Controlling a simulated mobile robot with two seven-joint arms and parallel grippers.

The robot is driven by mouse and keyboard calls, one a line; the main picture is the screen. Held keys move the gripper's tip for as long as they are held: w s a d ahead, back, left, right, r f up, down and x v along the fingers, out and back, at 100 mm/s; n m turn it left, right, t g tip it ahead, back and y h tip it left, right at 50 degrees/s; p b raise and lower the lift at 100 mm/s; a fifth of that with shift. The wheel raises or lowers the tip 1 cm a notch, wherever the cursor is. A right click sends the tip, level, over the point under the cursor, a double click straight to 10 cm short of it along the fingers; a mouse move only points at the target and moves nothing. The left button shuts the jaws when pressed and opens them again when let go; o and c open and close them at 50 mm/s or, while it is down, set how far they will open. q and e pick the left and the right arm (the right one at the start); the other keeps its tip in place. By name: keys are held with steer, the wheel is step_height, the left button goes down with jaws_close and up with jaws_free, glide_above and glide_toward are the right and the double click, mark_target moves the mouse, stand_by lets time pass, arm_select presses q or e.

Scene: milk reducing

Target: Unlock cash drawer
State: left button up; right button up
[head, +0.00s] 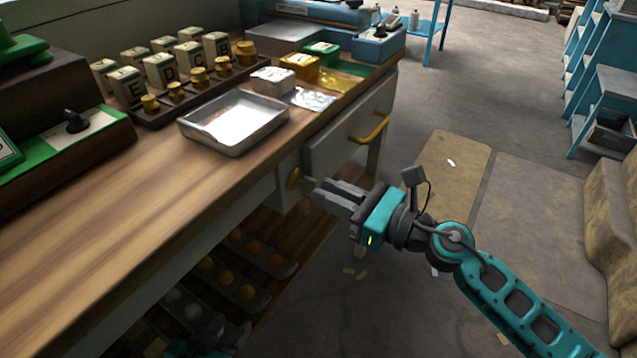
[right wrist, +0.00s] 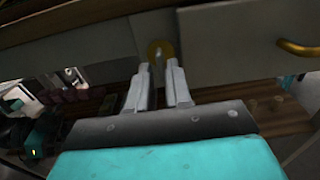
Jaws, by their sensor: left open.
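The wooden counter (head: 120,215) has a closed drawer front (head: 345,135) with a brass handle (head: 370,128). A round brass lock (head: 293,178) is in the panel left of the drawer; it also shows in the right wrist view (right wrist: 160,47). My right gripper (head: 318,186) is just in front of the lock, at about its height. In the right wrist view its fingertips (right wrist: 158,74) flank a small pale metal piece, apparently the key (right wrist: 157,74); whether this enters the lock is unclear. My left gripper (right wrist: 38,150) appears small and dark at the lower left there; its fingers are unclear.
A metal tray (head: 235,118), lettered blocks (head: 160,70) and brass weights on a rack stand on the counter. Below are shelves with several small round things (head: 245,291). The floor (head: 400,300) right of the counter is mostly clear.

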mark_target(306, 185)
steer(key=shift+x, duration=1.45)
steer(key=shift+c, duration=0.3)
jaws_close()
